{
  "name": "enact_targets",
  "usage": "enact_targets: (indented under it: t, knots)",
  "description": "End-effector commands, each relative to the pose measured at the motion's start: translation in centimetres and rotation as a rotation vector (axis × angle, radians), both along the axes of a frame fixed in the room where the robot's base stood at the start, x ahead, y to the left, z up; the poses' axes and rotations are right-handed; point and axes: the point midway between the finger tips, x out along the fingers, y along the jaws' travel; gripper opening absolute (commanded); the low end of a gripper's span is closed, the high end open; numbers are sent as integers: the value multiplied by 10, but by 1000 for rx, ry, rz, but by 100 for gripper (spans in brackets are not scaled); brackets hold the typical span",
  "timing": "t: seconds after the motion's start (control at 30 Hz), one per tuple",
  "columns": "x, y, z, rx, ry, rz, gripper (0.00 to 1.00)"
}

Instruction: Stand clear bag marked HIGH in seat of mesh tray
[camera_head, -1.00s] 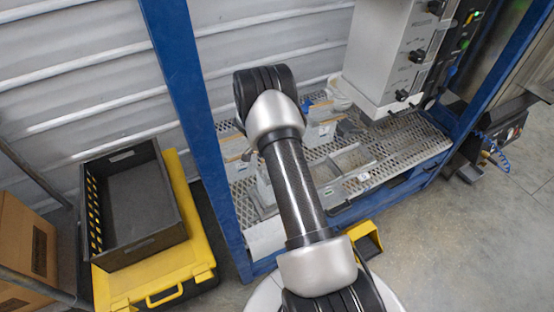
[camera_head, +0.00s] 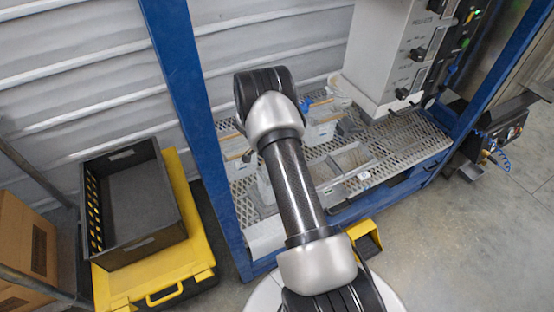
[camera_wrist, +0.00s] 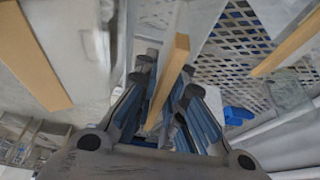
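In the wrist view, my gripper (camera_wrist: 168,80) has its two fingers either side of a tan strip (camera_wrist: 172,75), which looks like the top of a bag. I cannot tell whether the fingers press on it. Two more tan strips show there, one at left (camera_wrist: 32,55) and one at right (camera_wrist: 290,45), over pale or clear sheet. No HIGH mark is readable. In the head view, clear containers or bags (camera_head: 320,132) stand on the mesh shelf, and a grey tray (camera_head: 348,165) sits toward its front. My arm hides part of the shelf and my gripper.
A blue frame (camera_head: 185,85) surrounds the mesh shelf (camera_head: 415,140). A grey control box (camera_head: 385,60) hangs above its right side. At left, a black crate (camera_head: 135,205) rests on a yellow case (camera_head: 190,262). Floor at right front is open.

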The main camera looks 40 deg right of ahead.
Motion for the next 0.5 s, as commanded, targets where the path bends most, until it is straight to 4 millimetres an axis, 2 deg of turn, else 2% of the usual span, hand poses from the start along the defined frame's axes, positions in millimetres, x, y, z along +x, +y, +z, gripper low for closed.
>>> enact_targets:
  t: [0.23,0.5]
  knots:
    - [0,0,0,0,0,0,29]
    - [0,0,0,0,1,0,29]
